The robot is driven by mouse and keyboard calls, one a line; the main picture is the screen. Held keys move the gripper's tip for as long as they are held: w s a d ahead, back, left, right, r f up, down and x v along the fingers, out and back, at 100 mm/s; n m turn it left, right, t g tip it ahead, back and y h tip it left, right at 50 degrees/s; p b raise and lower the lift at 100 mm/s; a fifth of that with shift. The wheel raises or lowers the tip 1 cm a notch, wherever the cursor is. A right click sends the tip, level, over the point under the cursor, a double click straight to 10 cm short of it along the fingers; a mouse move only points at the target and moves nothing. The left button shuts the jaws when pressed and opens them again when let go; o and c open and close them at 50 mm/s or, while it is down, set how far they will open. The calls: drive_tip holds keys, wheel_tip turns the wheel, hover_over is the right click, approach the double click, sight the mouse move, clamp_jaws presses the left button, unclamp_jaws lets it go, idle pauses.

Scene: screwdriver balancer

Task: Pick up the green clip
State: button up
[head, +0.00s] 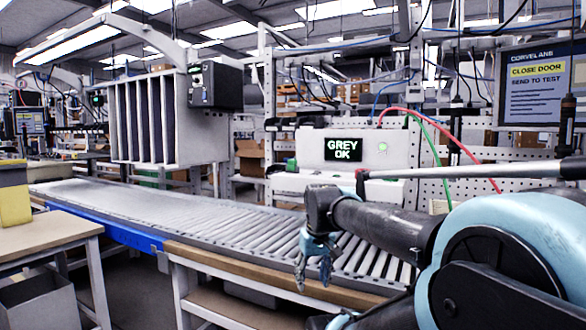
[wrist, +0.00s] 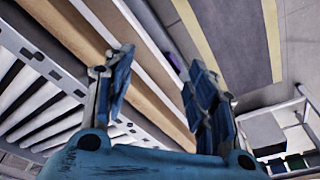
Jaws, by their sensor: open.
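A green lead (head: 432,137) arches from the top of the white test unit (head: 318,150) and drops behind my arm. I cannot make out a green clip at its end. A small green part (head: 291,165) sits at the unit's left end, too small to identify as the clip. My gripper (head: 313,278) hangs in front of the unit, over the near edge of the roller conveyor, pointing down. In the wrist view my gripper (wrist: 160,62) has its two blue fingers spread apart with nothing between them. No clip shows in the wrist view.
The roller conveyor (head: 200,210) runs from left to front right with a wooden near edge (head: 250,268). A red lead (head: 465,150) arches to the right. A wooden table (head: 45,232) stands at left. The wrist view shows a white-framed cart (wrist: 275,108) at right.

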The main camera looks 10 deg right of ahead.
drive_tip(key=w+d+r+n+y, duration=0.1)
drive_tip(key=w+r+n, duration=0.1)
drive_tip(key=w+r, duration=0.9)
drive_tip(key=w+r+n+y, duration=0.15)
drive_tip(key=w+r, duration=0.65)
drive_tip(key=r, duration=0.8)
drive_tip(key=n, duration=0.6)
approach(292, 161)
drive_tip(key=shift+y, duration=0.35)
drive_tip(key=f, duration=0.1)
drive_tip(key=w+f, duration=0.1)
drive_tip(key=f, duration=0.1)
drive_tip(key=w+f, duration=0.1)
drive_tip(key=shift+w+a+f, duration=0.15)
drive_tip(key=shift+a+f, duration=0.25)
drive_tip(key=shift+x, duration=2.6)
drive_tip(key=shift+w+d, duration=0.15)
drive_tip(key=shift+c, duration=0.6)
drive_tip(key=c, duration=0.8)
